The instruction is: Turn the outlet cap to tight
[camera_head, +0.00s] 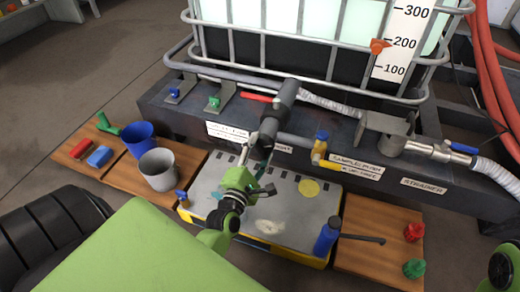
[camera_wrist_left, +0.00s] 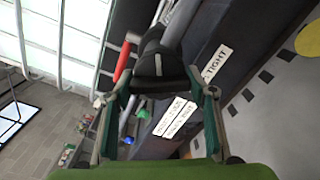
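The outlet cap (camera_head: 268,134) is a dark cap on the end of the black outlet pipe, low in front of the tank. In the left wrist view the cap (camera_wrist_left: 158,84) shows a small pale mark and sits between my left gripper's two fingers. My left gripper (camera_head: 262,158) reaches it from the front, and its fingers (camera_wrist_left: 160,76) lie close against both sides, seeming shut on it. Labels on the dark base show beside the cap; one reads TIGHT (camera_wrist_left: 216,64). Part of the cap is hidden by the gripper in the head view. My right gripper is out of view.
Below are a grey platform (camera_head: 290,205), a grey bucket (camera_head: 159,170), a blue cup (camera_head: 139,139) and a blue bottle (camera_head: 326,237).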

